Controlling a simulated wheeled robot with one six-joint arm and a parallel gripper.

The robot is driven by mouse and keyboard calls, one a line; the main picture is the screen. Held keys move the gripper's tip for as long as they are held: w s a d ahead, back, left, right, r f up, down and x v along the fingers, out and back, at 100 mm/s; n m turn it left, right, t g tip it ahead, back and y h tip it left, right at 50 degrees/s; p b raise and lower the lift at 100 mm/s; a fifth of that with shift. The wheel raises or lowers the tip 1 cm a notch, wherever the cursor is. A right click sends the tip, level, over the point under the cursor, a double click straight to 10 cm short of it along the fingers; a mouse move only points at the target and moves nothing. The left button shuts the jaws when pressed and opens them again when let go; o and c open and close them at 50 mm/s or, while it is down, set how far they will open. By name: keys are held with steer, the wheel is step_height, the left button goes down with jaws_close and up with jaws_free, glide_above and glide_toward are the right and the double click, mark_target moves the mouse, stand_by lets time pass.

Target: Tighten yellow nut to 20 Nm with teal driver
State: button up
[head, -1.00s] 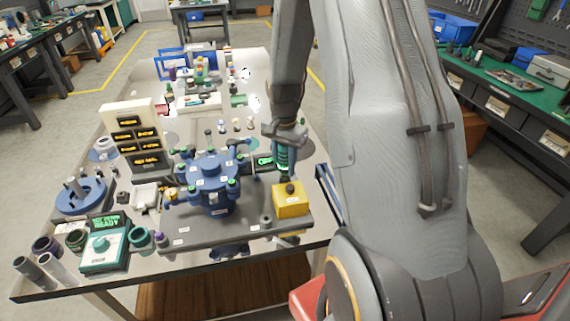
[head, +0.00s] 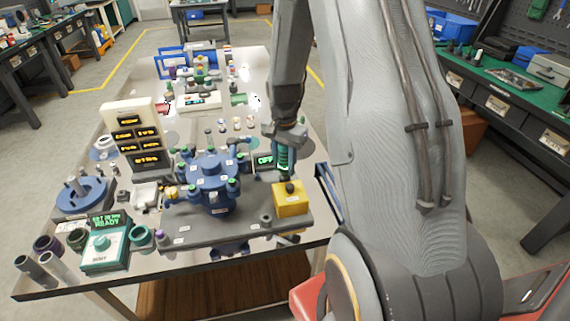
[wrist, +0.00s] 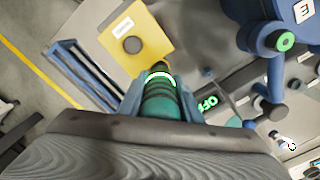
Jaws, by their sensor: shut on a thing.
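My gripper (head: 286,145) is shut on the teal driver (head: 283,162), which it holds upright just behind the yellow block. In the wrist view the teal driver (wrist: 160,102) sits between the fingers, with a lit green ring near its end. The blue flanged body (head: 212,172) stands on a grey plate left of the driver, with several green-topped studs around it. A small yellow-gold piece (head: 170,192) is at its left side; I cannot tell for sure whether it is the yellow nut. The driver's tip is hard to make out.
The yellow block (head: 291,203) with a dark knob stands at the plate's right end. A small display (head: 265,161) reads OFF. A teal controller (head: 104,244) reads READY at front left. A cream display tower (head: 133,130) and a blue ring stand (head: 80,195) are further left.

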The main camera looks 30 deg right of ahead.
mark_target(284, 151)
steer(key=shift+r, duration=0.15)
steer(key=shift+r+p, duration=1.8)
steer(key=shift+r, duration=0.6)
